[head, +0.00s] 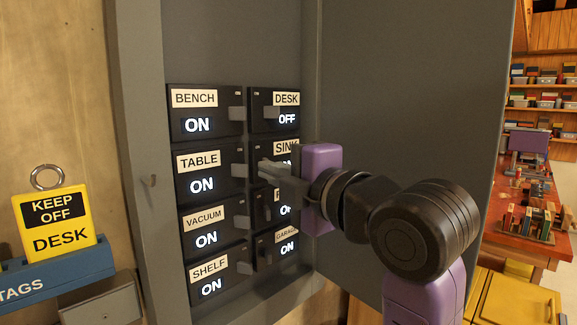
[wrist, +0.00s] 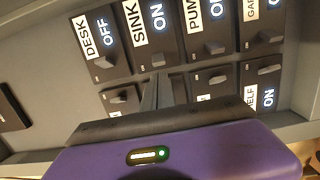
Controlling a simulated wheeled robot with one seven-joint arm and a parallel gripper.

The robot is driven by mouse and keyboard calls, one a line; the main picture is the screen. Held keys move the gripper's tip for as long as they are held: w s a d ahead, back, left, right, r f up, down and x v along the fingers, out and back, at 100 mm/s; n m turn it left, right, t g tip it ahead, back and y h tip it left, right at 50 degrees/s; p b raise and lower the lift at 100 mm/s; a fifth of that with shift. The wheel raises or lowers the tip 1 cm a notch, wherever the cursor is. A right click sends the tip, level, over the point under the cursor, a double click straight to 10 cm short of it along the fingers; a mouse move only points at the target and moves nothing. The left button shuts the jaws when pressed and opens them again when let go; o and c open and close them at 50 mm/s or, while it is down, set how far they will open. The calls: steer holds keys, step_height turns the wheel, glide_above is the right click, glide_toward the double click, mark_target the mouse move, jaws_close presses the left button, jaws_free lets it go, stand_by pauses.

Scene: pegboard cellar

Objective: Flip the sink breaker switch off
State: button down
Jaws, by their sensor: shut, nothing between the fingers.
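The sink breaker (head: 284,150) is in the right column of the panel, below the desk breaker. In the wrist view the sink breaker (wrist: 147,35) reads ON, and its grey lever (wrist: 158,60) shows at its lower end. My gripper (head: 266,170) is shut and empty, its fingers pointing left across the sink breaker and hiding most of it in the head view. In the wrist view my gripper (wrist: 162,82) has its fingertips just below the sink lever. I cannot tell whether they touch it.
The desk breaker (head: 286,112) above reads OFF. The table breaker (head: 204,171) beside it reads ON. The pump breaker (wrist: 203,35) is the other close neighbour. The open cabinet door (head: 420,90) stands right. A yellow KEEP OFF DESK tag (head: 58,222) is at left.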

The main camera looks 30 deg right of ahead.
steer(key=shift+w+a, duration=0.2)
steer(key=shift+w, duration=1.1)
steer(key=shift+s+d+n+g+y, duration=0.15)
steer(key=shift+d+n+g+y, duration=0.2)
steer(key=shift+n+y, duration=0.65)
steer(key=shift+d+b, duration=0.2)
steer(key=shift+b, duration=0.1)
steer(key=shift+s+d+b, duration=0.1)
steer(key=shift+d+b, duration=0.4)
steer(key=shift+b, duration=0.05)
steer(key=b+v, duration=0.2)
steer(key=v, duration=0.5)
steer(key=shift+s+d, duration=0.15)
steer(key=shift+s, duration=0.25)
steer(key=shift+m, duration=0.3)
